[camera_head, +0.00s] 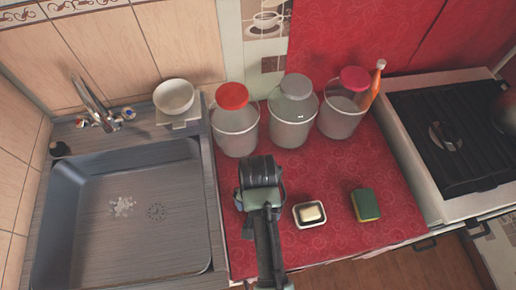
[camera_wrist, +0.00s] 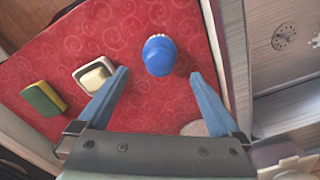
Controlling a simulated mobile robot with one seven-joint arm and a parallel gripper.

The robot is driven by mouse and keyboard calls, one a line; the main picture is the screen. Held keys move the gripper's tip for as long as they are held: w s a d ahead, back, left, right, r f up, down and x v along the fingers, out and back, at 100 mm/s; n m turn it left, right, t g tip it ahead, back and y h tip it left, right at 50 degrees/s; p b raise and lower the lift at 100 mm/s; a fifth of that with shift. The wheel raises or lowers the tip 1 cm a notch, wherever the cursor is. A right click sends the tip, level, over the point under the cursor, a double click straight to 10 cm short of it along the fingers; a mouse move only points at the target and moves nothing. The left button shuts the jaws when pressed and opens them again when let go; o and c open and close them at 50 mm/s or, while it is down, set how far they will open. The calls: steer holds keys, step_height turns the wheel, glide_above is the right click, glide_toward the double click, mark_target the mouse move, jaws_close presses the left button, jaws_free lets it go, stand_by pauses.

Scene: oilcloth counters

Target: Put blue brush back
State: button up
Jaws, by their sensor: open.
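The blue brush (camera_wrist: 159,55) shows in the wrist view as a round blue head with a pale scalloped edge, on the red oilcloth counter (camera_wrist: 135,28). My gripper (camera_wrist: 158,74) is open and empty. Its two blue fingers point toward the brush, which lies just beyond and between the fingertips in the picture; I cannot tell the exact gap. In the head view my arm's end (camera_head: 262,180) is over the front left part of the counter, and the brush is hidden there.
Three pale containers, left (camera_head: 235,138), middle (camera_head: 292,130) and right (camera_head: 338,122), stand at the back. A soap dish (camera_head: 297,218) and a sponge (camera_head: 365,204) lie front right. The sink (camera_head: 140,235) is left, the stove (camera_head: 445,130) right.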

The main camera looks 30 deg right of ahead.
steer(key=shift+r, duration=1.5)
steer(key=w+r+n+t+h, duration=0.2)
steer(key=w+r+t, duration=0.5)
steer(key=w+r, duration=0.7)
steer(key=w+a+r+n+t, duration=0.1)
steer(key=w+r+t, duration=0.2)
steer(key=r, duration=0.5)
steer(key=w+a+r+n+t, duration=0.1)
steer(key=w+a+r+t, duration=0.15)
steer(key=r, duration=0.55)
steer(key=s+a+r+n+t, duration=0.15)
steer(key=r+t, duration=0.35)
steer(key=r, duration=0.7)
steer(key=s+a+r+n+t, duration=0.1)
steer(key=s+a+r+t, duration=0.2)
steer(key=r, duration=0.9)
steer(key=s+a+r+n+t+y, duration=0.2)
steer(key=s+r+t, duration=0.5)
steer(key=r, duration=0.6)
steer(key=shift+s+a, duration=0.55)
steer(key=shift+s, duration=0.7)
